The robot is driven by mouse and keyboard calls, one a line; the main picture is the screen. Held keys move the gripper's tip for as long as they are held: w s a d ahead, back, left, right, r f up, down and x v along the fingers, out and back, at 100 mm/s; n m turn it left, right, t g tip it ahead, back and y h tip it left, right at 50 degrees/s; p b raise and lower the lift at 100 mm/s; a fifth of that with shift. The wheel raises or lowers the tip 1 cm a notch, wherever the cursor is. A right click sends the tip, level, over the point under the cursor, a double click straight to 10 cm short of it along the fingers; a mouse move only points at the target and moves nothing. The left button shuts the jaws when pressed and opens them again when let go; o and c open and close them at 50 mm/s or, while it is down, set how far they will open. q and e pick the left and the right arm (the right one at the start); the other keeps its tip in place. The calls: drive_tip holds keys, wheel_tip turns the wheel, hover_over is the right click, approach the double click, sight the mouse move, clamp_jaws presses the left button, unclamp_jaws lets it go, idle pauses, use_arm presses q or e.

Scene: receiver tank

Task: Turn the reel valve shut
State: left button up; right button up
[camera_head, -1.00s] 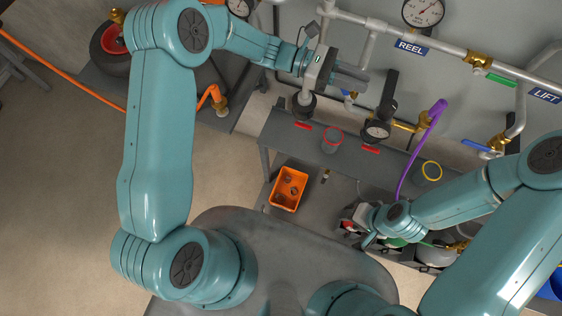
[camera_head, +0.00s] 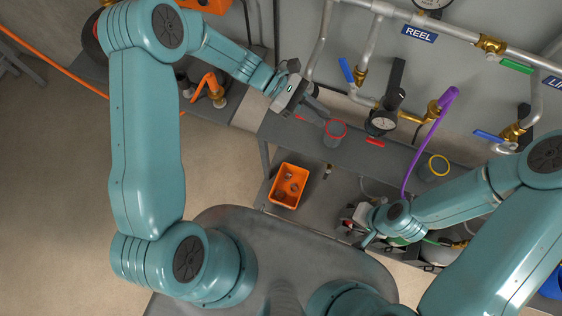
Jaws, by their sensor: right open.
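The REEL label (camera_head: 419,34) is on the upper wall pipe. Below it to the left, a valve with a blue lever (camera_head: 346,70) and brass body (camera_head: 361,75) sits on a down-pipe; its lever slants up-left. My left gripper (camera_head: 318,106) is below and left of this lever in the picture, apart from it, fingers pointing right and down. Its finger gap cannot be made out and it holds nothing visible. My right gripper (camera_head: 358,232) is open, low on the right beside the bench's lower shelf, partly hidden by its own arm.
A grey bench (camera_head: 285,132) carries a red-rimmed cup (camera_head: 334,134), a gauge (camera_head: 381,122) and a yellow-rimmed cup (camera_head: 437,166). An orange bin (camera_head: 289,186) is below. A purple hose (camera_head: 423,140) hangs right. A green lever (camera_head: 516,66) and another blue lever (camera_head: 488,136) are right.

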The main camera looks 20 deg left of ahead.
use_arm(q)
drive_tip(key=s+a+f+m+y+b, duration=0.1)
drive_tip(key=s+a+f+m+y, duration=0.1)
drive_tip(key=s+f, duration=0.4)
drive_tip(key=s+a+f+m+g+y+b, duration=0.1)
drive_tip(key=s+f+m+y, duration=0.3)
drive_tip(key=f, duration=0.8)
drive_tip(key=shift+s+a+m+y+b, duration=0.3)
drive_tip(key=shift+s+a+y+b, duration=0.45)
drive_tip(key=shift+s, duration=0.25)
